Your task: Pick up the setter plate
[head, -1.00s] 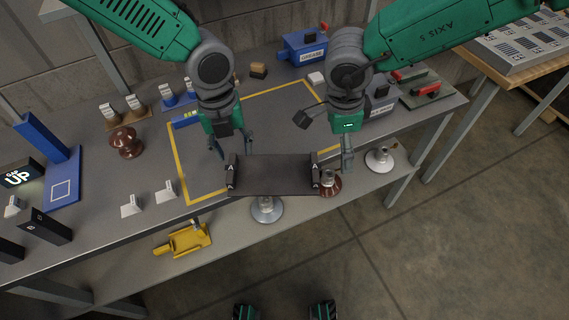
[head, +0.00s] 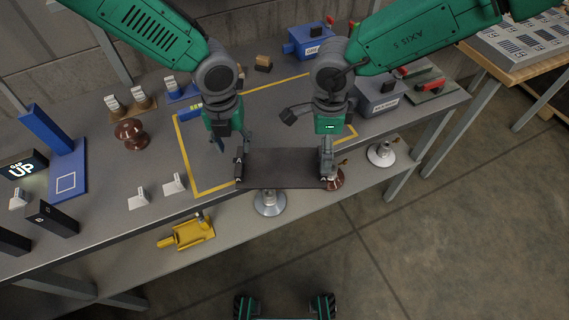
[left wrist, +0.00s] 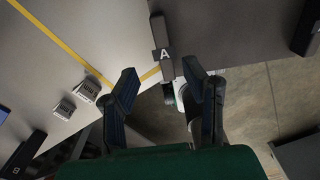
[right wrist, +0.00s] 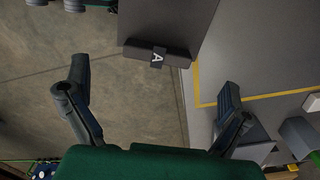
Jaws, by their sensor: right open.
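The setter plate (head: 282,170) is a dark, flat plate near the table's front edge, with an upright grip block marked A at each end. My left gripper (head: 232,142) is at its left end; in the left wrist view its two fingers (left wrist: 163,82) stand apart, with the block (left wrist: 164,50) just beyond the gap, not clasped. My right gripper (head: 327,150) is at the right end; in the right wrist view its fingers (right wrist: 152,92) are wide apart, with the other block (right wrist: 157,52) ahead between them. In the head view the right gripper partly hides that block.
A brown insulator (head: 334,180) stands close to the plate's right end. A silver-based stand (head: 269,203) is below the plate's front edge. A yellow tool (head: 187,236) lies on the lower shelf. A blue grease box (head: 310,43) stands at the back.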

